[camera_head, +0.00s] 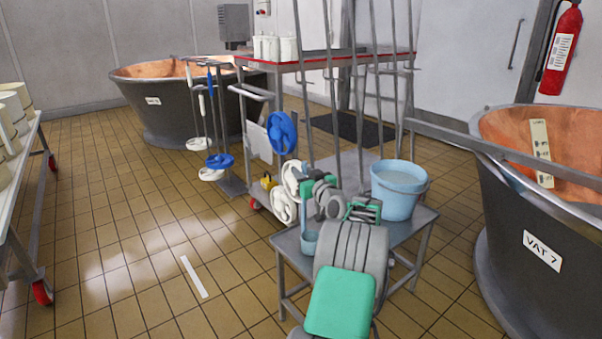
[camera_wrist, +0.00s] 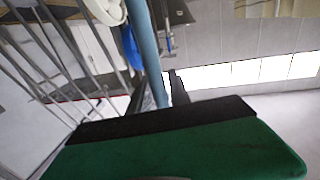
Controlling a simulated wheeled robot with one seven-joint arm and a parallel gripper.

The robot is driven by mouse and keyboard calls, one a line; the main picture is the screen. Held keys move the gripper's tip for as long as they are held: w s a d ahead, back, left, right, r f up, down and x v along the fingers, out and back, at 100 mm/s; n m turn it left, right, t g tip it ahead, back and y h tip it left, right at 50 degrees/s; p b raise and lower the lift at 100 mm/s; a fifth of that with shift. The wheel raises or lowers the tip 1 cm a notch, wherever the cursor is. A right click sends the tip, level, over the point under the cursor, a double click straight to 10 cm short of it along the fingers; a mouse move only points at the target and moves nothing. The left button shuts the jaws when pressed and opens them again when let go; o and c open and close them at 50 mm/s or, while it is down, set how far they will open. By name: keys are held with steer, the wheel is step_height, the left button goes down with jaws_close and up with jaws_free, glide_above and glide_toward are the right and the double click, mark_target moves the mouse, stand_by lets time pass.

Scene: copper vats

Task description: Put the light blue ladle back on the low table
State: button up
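The light blue ladle (camera_head: 309,242) is upright in the head view, its bowl down over the left part of the low table (camera_head: 284,244). I cannot tell whether the bowl touches the tabletop. My gripper (camera_head: 306,188) is at the ladle's handle, partly hidden by my own arm. In the wrist view, the light blue handle (camera_wrist: 146,55) runs between the two dark fingers of my gripper (camera_wrist: 164,92), which are close on either side of it. The bowl is not in the wrist view.
A light blue bucket (camera_head: 397,190) stands on the low table's right part. Behind is a trolley (camera_head: 330,62) with upright poles and hanging blue and white tools. Copper vats stand at right (camera_head: 530,240) and back left (camera_head: 165,105). The tiled floor at left is mostly clear.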

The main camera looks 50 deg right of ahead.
steer(key=shift+o, duration=1.2)
